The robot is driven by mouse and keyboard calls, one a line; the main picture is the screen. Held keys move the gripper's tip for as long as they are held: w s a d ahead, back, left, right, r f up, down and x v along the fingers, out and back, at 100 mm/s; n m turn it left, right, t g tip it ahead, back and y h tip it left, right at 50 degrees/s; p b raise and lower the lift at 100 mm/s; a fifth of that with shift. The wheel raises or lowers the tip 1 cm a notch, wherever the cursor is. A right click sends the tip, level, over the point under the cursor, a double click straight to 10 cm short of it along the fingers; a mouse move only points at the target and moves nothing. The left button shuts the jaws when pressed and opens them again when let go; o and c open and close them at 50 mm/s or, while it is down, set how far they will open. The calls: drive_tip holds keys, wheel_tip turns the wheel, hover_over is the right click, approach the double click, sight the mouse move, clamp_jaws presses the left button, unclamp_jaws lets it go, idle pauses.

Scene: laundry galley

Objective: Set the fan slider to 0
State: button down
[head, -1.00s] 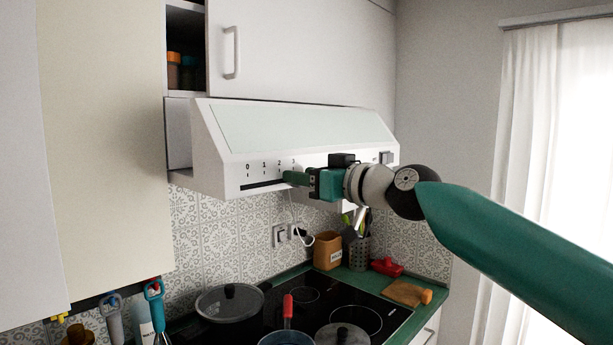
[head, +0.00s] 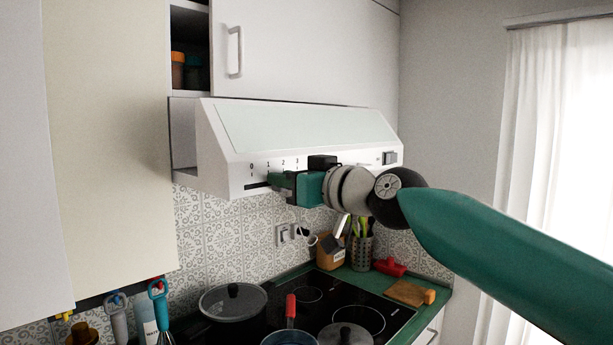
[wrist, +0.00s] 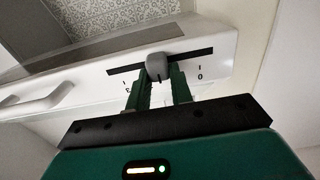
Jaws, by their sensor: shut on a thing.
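The fan slider is a grey knob (wrist: 156,67) in a dark slot on the front of the white range hood (head: 215,160). In the wrist view the 0 mark (wrist: 200,76) is at the slot's right end, and the knob stands near mid-slot, short of 0. In the head view the slot's left part shows under 0, and my gripper (head: 281,181) covers the knob, with its tips below about 1 to 2. In the wrist view my gripper's two green fingers (wrist: 158,85) are closed around the knob, one on each side. The marks behind them are hidden.
A rocker switch (head: 390,158) is on the hood's right end. Below are a cooktop (head: 365,300) with pots, a utensil holder (head: 362,252) and a cutting board (head: 405,291). A cabinet (head: 305,50) is above. Free air lies in front of the hood.

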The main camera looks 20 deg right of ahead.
sight(250, 180)
drive_tip(key=a, duration=0.1)
drive_tip(key=s+a, duration=0.1)
drive_tip(key=a, duration=0.1)
drive_tip(key=s+a, duration=0.1)
drive_tip(key=a, duration=0.1)
drive_tip(key=shift+a, duration=0.1)
drive_tip(key=c, duration=1.2)
unclamp_jaws()
drive_tip(key=shift+s+a, duration=0.15)
drive_tip(key=shift+c, duration=0.2)
drive_tip(key=shift+d, duration=0.2)
drive_tip(key=shift+s+d, duration=0.2)
drive_tip(key=shift+s, duration=0.05)
drive_tip(key=v, duration=1.3)
drive_tip(key=shift+f, duration=0.1)
